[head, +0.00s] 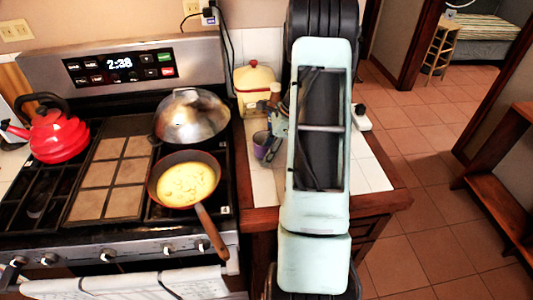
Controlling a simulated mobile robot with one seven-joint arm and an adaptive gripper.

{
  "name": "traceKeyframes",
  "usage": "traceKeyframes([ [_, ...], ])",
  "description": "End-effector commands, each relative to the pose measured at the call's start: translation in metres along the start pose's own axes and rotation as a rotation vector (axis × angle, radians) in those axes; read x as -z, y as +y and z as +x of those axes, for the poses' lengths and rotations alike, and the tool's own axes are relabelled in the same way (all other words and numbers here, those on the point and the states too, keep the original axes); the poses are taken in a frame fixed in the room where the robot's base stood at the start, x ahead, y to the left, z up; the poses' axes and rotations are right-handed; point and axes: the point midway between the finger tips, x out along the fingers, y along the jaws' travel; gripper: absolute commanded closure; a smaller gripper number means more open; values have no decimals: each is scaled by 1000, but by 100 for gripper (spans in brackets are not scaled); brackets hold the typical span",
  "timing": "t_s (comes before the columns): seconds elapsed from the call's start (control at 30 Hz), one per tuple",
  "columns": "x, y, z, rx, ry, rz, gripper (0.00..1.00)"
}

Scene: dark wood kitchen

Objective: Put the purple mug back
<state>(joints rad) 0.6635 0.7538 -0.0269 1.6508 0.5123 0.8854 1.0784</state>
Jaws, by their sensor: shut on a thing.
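The purple mug (262,146) is on or just above the white tiled counter, right of the stove and in front of a yellow container. My gripper (271,134) is at the mug's right side, shut on it. My pale green arm hides much of the gripper and the counter behind it. I cannot tell whether the mug's base touches the tiles.
A stove stands on the left with a red kettle (60,133), a domed metal lid (192,116) and a pan of yellow food (187,184) whose wooden handle points towards the counter. A yellow container (254,88) with a red knob stands behind the mug. Some tiles (368,176) at the right are clear.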

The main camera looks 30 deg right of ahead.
Motion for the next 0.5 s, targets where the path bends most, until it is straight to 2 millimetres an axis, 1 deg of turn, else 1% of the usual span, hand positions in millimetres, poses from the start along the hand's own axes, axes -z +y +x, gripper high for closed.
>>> traceKeyframes([
  [0.1,2,-1,5,4,0,0,100],
  [0.27,2,-1,5,4,1,-1,100],
  [0.4,4,-1,9,3,1,-1,100],
  [0.43,4,-1,8,3,1,-1,64],
  [0.5,3,-1,8,2,1,-1,56],
])
